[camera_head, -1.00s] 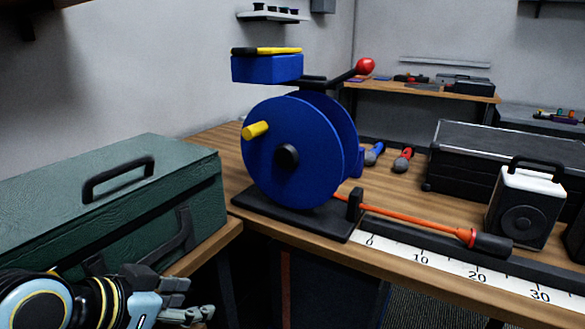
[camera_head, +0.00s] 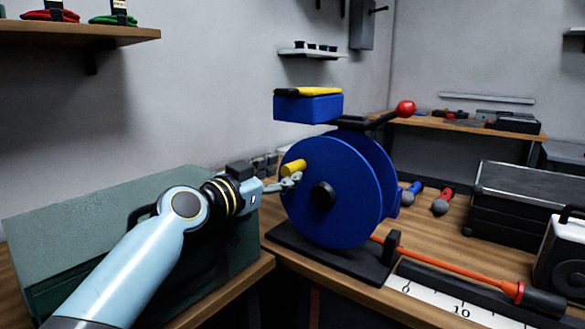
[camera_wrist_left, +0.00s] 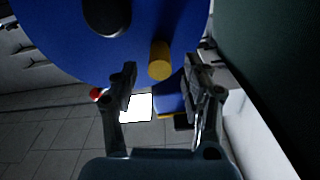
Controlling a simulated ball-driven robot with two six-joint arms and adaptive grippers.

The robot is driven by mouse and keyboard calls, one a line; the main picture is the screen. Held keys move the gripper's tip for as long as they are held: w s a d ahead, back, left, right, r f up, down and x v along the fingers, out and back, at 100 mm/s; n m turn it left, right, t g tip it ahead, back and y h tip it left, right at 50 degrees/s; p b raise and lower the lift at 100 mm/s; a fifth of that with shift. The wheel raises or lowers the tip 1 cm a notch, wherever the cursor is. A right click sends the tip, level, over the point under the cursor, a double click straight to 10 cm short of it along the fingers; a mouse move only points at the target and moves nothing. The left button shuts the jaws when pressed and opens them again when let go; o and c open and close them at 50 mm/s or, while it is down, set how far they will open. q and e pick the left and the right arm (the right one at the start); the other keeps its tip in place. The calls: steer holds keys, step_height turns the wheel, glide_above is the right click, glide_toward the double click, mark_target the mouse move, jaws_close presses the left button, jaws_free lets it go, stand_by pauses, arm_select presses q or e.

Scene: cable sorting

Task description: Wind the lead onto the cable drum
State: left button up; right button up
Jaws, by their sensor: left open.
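The blue cable drum (camera_head: 335,205) stands upright on a dark base on the wooden bench. Its yellow crank knob (camera_head: 293,167) sticks out from the face at the upper left. An orange lead (camera_head: 445,260) runs from the drum through a black guide along the bench to a dark end piece (camera_head: 540,299). My left gripper (camera_head: 292,182) is open at the knob, its fingers just below it in the head view. In the left wrist view the yellow knob (camera_wrist_left: 159,60) lies between and slightly beyond the two fingertips (camera_wrist_left: 160,75). My right gripper is not in view.
A green toolbox (camera_head: 80,225) sits left, behind my left arm. A blue box (camera_head: 307,107) and a red-knobbed lever (camera_head: 405,108) are above the drum. A white ruler (camera_head: 450,306) lies along the front edge. A black case (camera_head: 520,205) stands right.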

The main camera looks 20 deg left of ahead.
mark_target(292, 168)
arm_select(q)
steer(key=x, duration=0.4)
jaws_close()
stand_by(0.4)
